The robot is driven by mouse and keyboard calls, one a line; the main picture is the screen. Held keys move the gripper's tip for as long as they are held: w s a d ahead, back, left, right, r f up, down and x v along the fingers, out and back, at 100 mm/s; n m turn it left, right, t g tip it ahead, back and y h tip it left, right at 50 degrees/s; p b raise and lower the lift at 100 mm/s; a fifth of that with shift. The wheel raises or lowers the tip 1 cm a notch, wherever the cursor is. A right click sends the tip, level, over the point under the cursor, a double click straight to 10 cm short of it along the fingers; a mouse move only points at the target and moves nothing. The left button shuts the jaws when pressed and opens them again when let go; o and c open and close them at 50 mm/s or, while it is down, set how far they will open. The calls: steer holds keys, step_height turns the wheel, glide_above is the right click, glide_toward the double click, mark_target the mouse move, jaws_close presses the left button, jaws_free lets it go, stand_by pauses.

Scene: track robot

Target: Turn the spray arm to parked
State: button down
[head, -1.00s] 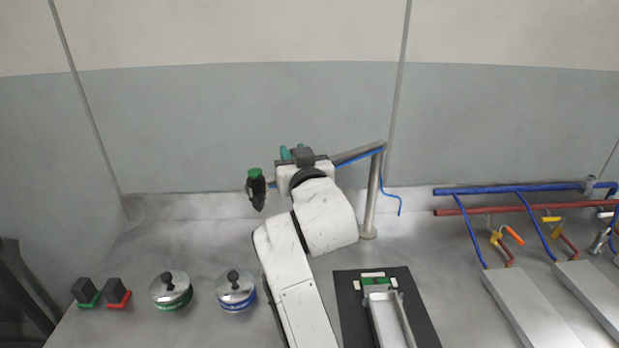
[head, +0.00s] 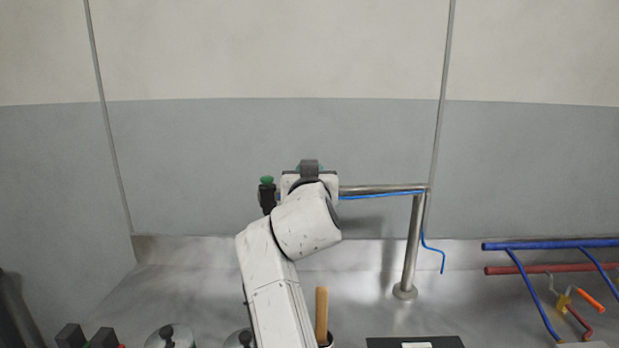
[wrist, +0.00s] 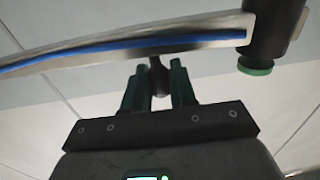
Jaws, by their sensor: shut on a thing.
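The spray arm (head: 382,189) is a metal tube with a blue hose along it, reaching left from the top of an upright post (head: 411,250). Its black spray head with a green cap (head: 267,193) hangs at the left end, beside my wrist. In the wrist view the tube (wrist: 110,54) crosses above my gripper (wrist: 156,70), and the spray head (wrist: 265,28) is at the upper right. The green fingers are shut on a dark knob (wrist: 158,80) under the tube. In the head view my wrist hides most of the fingers and the knob.
Blue (head: 550,244) and red pipes with valves are at the right. Two lidded pots (head: 168,336) and black blocks (head: 70,336) are at the lower left. A wooden handle (head: 321,312) stands up beside my arm. A wall (head: 270,150) is behind.

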steer(key=shift+w+a, duration=0.1)
steer(key=shift+w, duration=0.1)
steer(key=c, duration=1.1)
jaws_free()
steer(key=shift+w, duration=0.1)
steer(key=s, duration=1.1)
steer(key=shift+b, duration=0.35)
